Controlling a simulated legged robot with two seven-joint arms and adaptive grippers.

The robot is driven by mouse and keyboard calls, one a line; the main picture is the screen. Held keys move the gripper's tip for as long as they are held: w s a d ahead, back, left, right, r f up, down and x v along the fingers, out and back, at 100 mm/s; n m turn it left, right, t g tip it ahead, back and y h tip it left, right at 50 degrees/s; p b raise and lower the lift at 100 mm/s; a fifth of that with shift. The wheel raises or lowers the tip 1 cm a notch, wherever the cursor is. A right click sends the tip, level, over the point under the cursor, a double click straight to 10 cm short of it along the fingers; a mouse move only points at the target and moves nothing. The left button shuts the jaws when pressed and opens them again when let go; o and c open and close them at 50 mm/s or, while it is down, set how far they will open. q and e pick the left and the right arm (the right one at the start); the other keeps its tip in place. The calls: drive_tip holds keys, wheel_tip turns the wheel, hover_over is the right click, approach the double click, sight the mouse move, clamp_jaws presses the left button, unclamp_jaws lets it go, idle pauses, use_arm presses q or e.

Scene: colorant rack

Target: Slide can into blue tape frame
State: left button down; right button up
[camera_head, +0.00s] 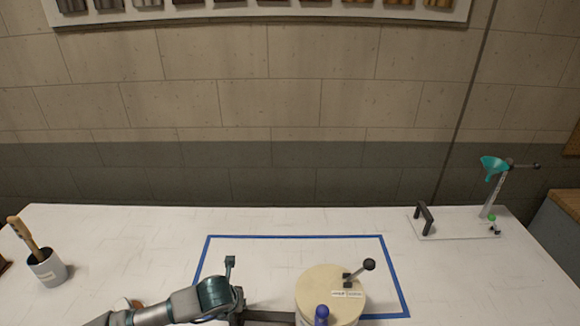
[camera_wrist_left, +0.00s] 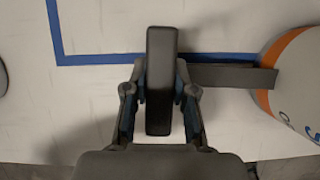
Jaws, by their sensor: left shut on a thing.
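The can (camera_head: 330,281), with a cream lid, stands at the bottom right of the blue tape frame (camera_head: 298,237) in the head view. Its base is cut off there. In the left wrist view the can (camera_wrist_left: 296,85) shows its orange and white side, and the tape line (camera_wrist_left: 110,59) runs up to it, with part of the can below that line. A dark bar handle (camera_wrist_left: 160,55) joins the can through a flat dark arm (camera_wrist_left: 232,76). My left gripper (camera_wrist_left: 158,95) is shut on this handle, left of the can. My right gripper is not in view.
A grey pot with a brush (camera_head: 47,267) stands at the left of the white table (camera_head: 120,235). A stand with a teal funnel (camera_head: 494,165) and a plate with a black handle (camera_head: 424,217) are at the back right. The frame's back area is clear.

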use_arm(q)
drive_tip(key=shift+w+b, duration=0.75)
drive_tip(key=shift+w, duration=1.25)
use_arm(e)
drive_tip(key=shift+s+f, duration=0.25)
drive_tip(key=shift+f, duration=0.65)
use_arm(q)
drive_tip(key=shift+n, duration=0.4)
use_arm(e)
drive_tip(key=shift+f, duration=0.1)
use_arm(q)
drive_tip(key=shift+w, duration=0.1)
drive_tip(key=w+b, duration=0.2)
drive_tip(key=w, duration=0.5)
drive_tip(key=shift+w+b, duration=0.35)
drive_tip(key=shift+w, duration=0.05)
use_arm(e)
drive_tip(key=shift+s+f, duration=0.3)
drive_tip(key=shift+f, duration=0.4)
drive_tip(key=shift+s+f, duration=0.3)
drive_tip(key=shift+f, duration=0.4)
